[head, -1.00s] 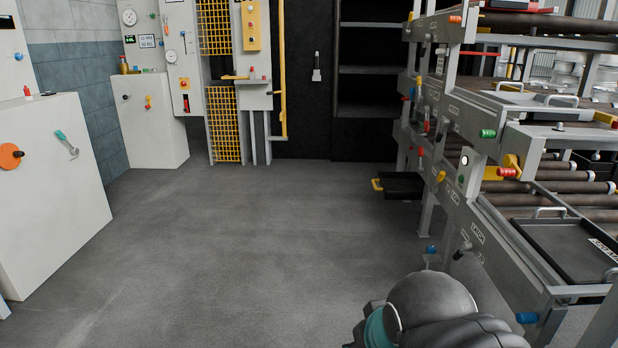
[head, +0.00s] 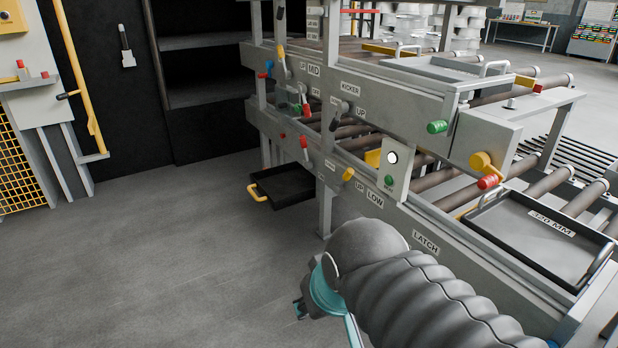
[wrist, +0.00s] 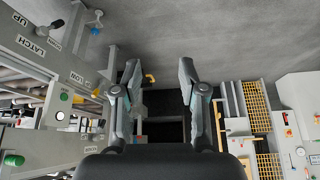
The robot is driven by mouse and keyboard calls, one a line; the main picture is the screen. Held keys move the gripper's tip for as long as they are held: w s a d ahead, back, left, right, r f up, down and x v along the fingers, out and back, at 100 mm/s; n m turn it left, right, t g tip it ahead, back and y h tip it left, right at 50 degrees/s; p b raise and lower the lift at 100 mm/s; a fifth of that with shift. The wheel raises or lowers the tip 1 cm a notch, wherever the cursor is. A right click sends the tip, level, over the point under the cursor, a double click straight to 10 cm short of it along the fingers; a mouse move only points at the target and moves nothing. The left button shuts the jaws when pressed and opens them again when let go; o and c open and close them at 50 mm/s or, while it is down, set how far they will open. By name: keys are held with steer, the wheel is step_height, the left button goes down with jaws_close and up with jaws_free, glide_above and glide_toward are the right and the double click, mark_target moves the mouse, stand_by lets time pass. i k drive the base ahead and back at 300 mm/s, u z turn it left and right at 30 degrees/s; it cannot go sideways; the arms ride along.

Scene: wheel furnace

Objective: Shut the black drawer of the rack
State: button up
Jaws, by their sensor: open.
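The black drawer (head: 290,186) sticks out at the far end of the rack (head: 268,135), low above the floor, pulled out to the left. My gripper (wrist: 158,68) is open and empty, pointing towards the drawer from a distance. In the head view my arm covers most of it at the bottom middle.
Levers and knobs, such as the green knob (head: 437,127), jut from the rack's side. A black tray (head: 540,238) marked with a millimetre size lies on the rack's near rollers. Dark shelves (head: 205,92) stand behind. The grey floor (head: 150,255) to the left is clear.

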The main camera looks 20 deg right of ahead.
mark_target(288, 184)
steer(key=z, duration=0.15)
steer(key=i, duration=2.35)
steer(key=z, duration=0.15)
